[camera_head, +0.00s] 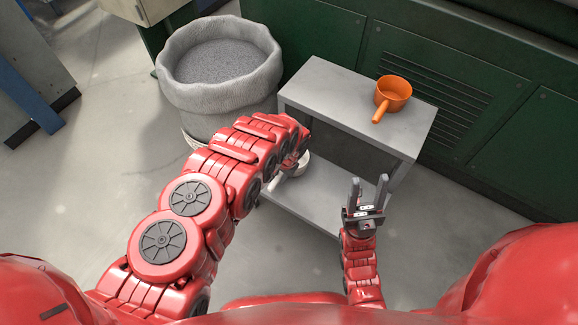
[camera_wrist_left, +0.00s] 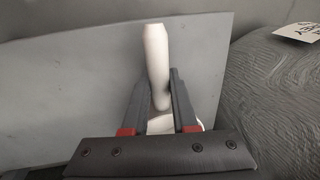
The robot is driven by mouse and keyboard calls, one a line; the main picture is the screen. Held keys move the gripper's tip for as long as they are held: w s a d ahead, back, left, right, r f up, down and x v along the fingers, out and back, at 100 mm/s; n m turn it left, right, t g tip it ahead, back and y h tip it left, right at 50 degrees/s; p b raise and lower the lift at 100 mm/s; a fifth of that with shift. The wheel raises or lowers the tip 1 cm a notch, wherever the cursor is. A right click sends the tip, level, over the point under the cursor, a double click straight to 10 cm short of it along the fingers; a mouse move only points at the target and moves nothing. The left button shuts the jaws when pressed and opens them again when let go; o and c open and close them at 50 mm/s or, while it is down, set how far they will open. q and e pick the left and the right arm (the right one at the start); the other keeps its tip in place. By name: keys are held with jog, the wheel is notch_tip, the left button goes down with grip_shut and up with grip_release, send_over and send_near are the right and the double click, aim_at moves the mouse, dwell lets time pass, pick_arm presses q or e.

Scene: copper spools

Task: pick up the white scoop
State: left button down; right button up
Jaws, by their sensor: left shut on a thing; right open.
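The white scoop (camera_head: 301,164) is at the lower shelf of the grey stand in the head view, mostly hidden behind my left arm. In the left wrist view its white handle (camera_wrist_left: 156,55) stands between the two fingers of my left gripper (camera_wrist_left: 154,100), with part of its white bowl low between them. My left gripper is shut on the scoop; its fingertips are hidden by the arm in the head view. My right gripper (camera_head: 368,192) is open and empty, in front of the stand's right side.
An orange scoop (camera_head: 393,92) lies on the top of the grey stand (camera_head: 325,85). The lower shelf (camera_head: 325,205) is otherwise bare. A large grey sack (camera_head: 215,100) filled with grey granules stands left of it. Green cabinets (camera_head: 320,35) close off the back.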

dwell(0.9)
pick_arm(q)
jog(key=shift+r+p, duration=0.35)
jog(key=shift+r, duration=0.3)
notch_tip(320, 180, up, 3)
jog(key=shift+r+p, duration=0.1)
jog(key=shift+p, duration=0.85)
jog(key=s, duration=0.3)
jog(key=shift+a+p, duration=0.15)
jog(key=shift+p, duration=0.15)
jog(key=s+p, duration=1.2)
jog(key=s, duration=0.1)
jog(key=shift+a+r+p, duration=0.25)
jog(key=shift+a+p, duration=0.05)
jog(key=shift+a, duration=0.15)
